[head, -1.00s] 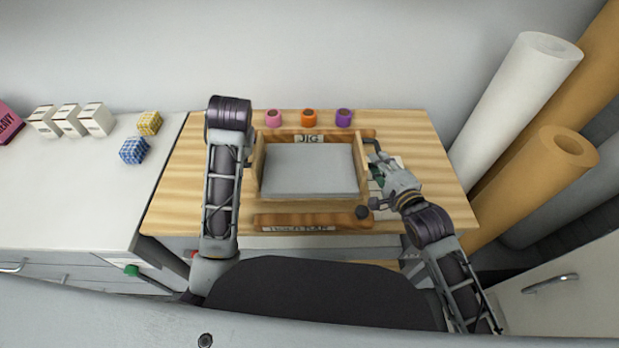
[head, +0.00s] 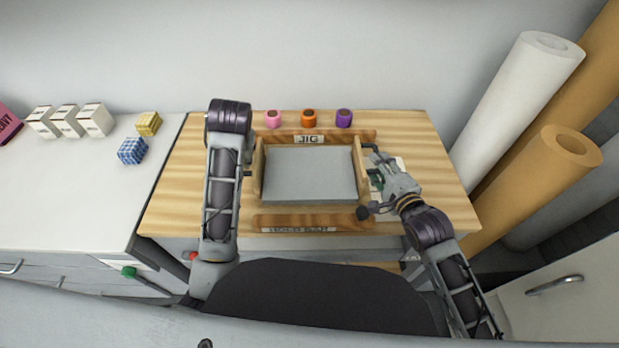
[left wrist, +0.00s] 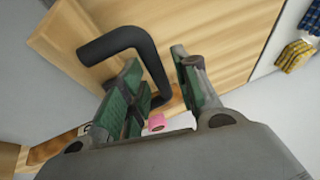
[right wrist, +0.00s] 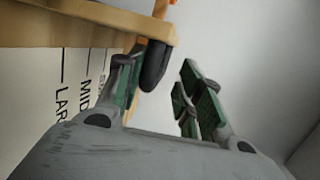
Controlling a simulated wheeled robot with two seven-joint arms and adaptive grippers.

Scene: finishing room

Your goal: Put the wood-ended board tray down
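The board tray (head: 310,175) has a grey base and light wood ends. In the head view it lies level between the jig's back strip (head: 350,135) and front strip (head: 275,221), and it appears to rest on the bench. My right gripper (head: 377,172) is at its right end. In the right wrist view the fingers (right wrist: 160,66) stand apart, with the dark handle (right wrist: 153,66) near the left finger. My left gripper (left wrist: 155,60) is open around the bent black handle (left wrist: 118,40), closer to its left finger. My left arm hides that gripper in the head view.
Pink (head: 272,119), orange (head: 308,118) and purple (head: 344,118) pieces stand behind the jig. A size card (right wrist: 75,85) lies under the right gripper. Left are white boxes (head: 95,119) and blue (head: 132,151) and yellow (head: 149,123) blocks. Tall rolls (head: 515,100) stand right.

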